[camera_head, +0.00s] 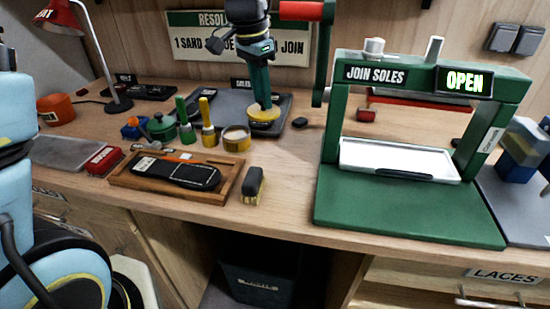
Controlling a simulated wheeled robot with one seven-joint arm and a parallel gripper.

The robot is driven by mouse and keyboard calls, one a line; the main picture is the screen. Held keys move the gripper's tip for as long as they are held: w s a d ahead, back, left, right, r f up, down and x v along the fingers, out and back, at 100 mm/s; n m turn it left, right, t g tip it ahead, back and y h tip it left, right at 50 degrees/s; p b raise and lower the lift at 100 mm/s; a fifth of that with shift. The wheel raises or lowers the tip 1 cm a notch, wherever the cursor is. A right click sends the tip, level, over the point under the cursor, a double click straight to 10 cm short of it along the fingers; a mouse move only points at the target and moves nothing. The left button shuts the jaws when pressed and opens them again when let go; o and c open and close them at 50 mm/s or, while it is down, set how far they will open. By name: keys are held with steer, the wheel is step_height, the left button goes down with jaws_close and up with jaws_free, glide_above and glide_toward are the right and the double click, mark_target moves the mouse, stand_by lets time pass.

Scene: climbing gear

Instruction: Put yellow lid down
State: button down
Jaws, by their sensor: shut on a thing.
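The yellow lid (265,115) is a round disc at the bottom of my gripper (264,104), which comes down from the top of the picture. My gripper is shut on the lid, and its fingertips are partly hard to make out. The lid is over the dark grey mat (225,98). I cannot tell whether it touches the mat. An open yellow pot (236,138) stands just in front and to the left of the lid, apart from it.
Beside the pot stand a yellow-handled brush (208,125), a green-handled brush (185,122) and a green pot (161,127). A wooden tray (230,178) holds a black sole (175,171). A small brush (253,185) lies beside it. A green press (410,215) stands right.

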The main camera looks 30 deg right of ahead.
mark_target(276, 112)
steer(key=m, duration=0.1)
steer(key=s+d+m, duration=0.1)
steer(key=m, duration=0.1)
steer(key=s+m+b, duration=0.1)
steer(key=m, duration=0.1)
steer(key=shift+d+f+g, duration=0.35)
steer(key=shift+f+g, duration=0.05)
steer(key=shift+s+f, duration=0.15)
steer(key=shift+f, duration=0.2)
step_height(276, 112, down, 9)
steer(key=shift+f+p, duration=0.1)
steer(key=shift+p, duration=0.9)
steer(key=shift+f, duration=0.2)
steer(key=c, duration=0.7)
jaws_free()
steer(key=shift+r, duration=0.1)
steer(key=r, duration=0.4)
steer(key=a+r+b, duration=0.1)
steer(key=r, duration=0.7)
steer(key=shift+w+a+b, duration=0.25)
steer(key=shift+w+b, duration=0.05)
steer(key=shift+b, duration=0.05)
